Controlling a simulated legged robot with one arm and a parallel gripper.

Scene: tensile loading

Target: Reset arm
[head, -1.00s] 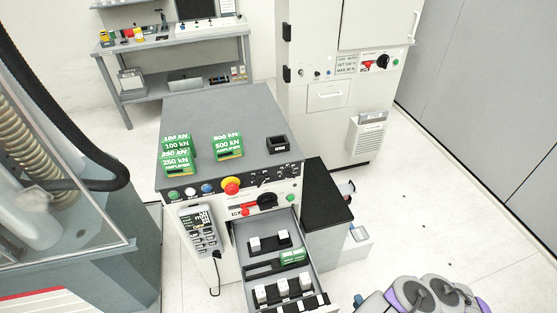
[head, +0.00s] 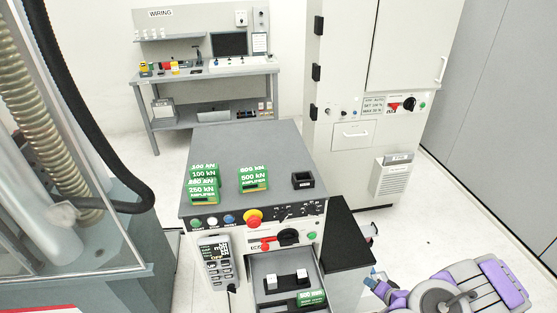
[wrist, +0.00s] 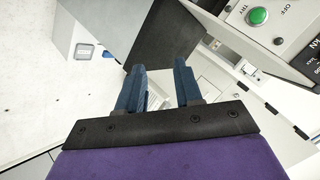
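My arm, purple and grey, shows at the lower right of the head view. My gripper (head: 374,281) is at its left end, right of the grey control cabinet and beside the black side shelf. In the wrist view my gripper (wrist: 160,80) has two blue fingers standing apart with nothing between them. The control cabinet (head: 250,150) has an open drawer (head: 257,268) at its front. The drawer holds white-topped blocks and a green amplifier block (head: 312,298).
Green amplifier blocks (head: 203,185) and another pair (head: 253,179) sit on the cabinet top near a small black holder (head: 302,180). The black side shelf (head: 345,240) adjoins the cabinet. A tall cabinet (head: 350,90) and wiring bench (head: 205,73) stand behind. White floor at right is clear.

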